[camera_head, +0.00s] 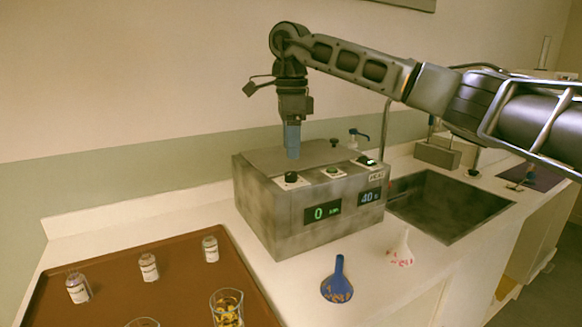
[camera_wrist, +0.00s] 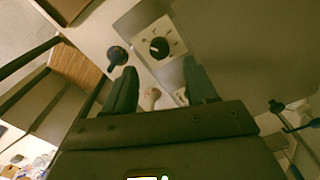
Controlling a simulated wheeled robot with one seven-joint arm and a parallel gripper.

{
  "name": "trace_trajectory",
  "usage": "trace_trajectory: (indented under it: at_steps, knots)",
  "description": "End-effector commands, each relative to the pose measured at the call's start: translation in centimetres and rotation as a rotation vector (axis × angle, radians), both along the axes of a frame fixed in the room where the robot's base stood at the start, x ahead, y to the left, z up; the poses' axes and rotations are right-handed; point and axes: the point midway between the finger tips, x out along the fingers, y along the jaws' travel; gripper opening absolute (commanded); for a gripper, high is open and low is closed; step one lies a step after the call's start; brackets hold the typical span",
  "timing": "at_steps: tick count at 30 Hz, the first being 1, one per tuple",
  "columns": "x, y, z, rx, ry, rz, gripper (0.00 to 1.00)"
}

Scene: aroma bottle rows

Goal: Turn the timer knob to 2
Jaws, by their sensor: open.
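The grey timer box (camera_head: 285,225) stands on the counter, with a green 0 on its left display (camera_head: 322,212). The dark timer knob (camera_head: 291,177) sits on a white dial plate on the box's top, above that display. In the wrist view the knob (camera_wrist: 159,47) shows a white pointer mark; the dial's figures are too small to read. My gripper (camera_head: 292,155) points down above the box top, behind the knob and apart from it. In the wrist view my gripper (camera_wrist: 160,78) is open and empty, with the knob beyond and roughly between the fingertips.
A brown tray (camera_head: 185,285) with several bottles lies left; a sink (camera_head: 450,205) lies right.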

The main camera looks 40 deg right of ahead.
Motion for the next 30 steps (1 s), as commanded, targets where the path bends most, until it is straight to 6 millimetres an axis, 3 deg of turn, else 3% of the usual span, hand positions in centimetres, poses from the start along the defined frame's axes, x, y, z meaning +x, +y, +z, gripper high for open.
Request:
trace_trajectory:
  at_steps: [10, 23, 30]
  knots:
    - [0.0, 0.1, -5.1, 0.005, 0.001, 0.001, 0.57]
    - [0.0, 0.1, -6.2, 0.002, -0.002, 0.001, 0.57]
    - [0.0, 0.1, -6.2, 0.004, -0.002, 0.001, 0.34]
